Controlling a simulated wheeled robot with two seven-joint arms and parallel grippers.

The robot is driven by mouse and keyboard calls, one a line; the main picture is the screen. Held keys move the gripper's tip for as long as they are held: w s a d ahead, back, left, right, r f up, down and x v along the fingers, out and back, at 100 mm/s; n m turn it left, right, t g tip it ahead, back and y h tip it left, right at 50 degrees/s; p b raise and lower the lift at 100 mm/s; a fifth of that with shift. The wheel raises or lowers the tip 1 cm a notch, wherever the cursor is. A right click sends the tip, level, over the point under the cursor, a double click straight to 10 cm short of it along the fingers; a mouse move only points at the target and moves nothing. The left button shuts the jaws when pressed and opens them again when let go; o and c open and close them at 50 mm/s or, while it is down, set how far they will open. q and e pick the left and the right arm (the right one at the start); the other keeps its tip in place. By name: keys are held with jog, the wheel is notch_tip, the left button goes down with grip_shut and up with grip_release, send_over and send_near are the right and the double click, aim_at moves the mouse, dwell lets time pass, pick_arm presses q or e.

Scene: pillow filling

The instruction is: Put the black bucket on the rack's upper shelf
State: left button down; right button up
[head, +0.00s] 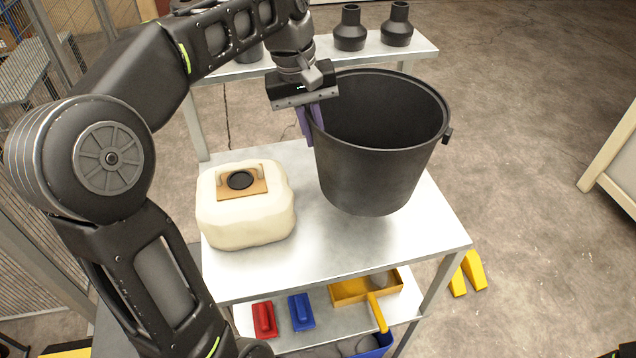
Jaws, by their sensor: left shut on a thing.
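The black bucket (375,160) is upright over the right part of a metal top surface (330,260), perhaps the rack's upper shelf. I cannot tell whether its base touches that surface or hangs just above it. My left gripper (310,120) is shut on the bucket's left rim, with its purple fingers pointing down over the wall. The bucket's inside looks empty where it shows, but its floor is hidden.
Black flanged parts (350,28) stand on a raised shelf (425,48) behind. Below are a red tool (264,320), a blue tool (301,312) and a yellow tray (350,291). Open floor lies right.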

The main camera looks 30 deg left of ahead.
pick_arm(q)
notch_tip(320, 180, down, 5)
jog(key=shift+f+b, duration=0.15)
jog(key=shift+b, duration=1)
notch_tip(320, 180, down, 4)
jog(key=shift+r, duration=0.1)
jog(key=c, duration=2)
grip_release()
jog(key=shift+f, duration=0.25)
jog(key=o, duration=0.5)
jog(key=shift+r, duration=0.1)
jog(key=shift+c, duration=0.2)
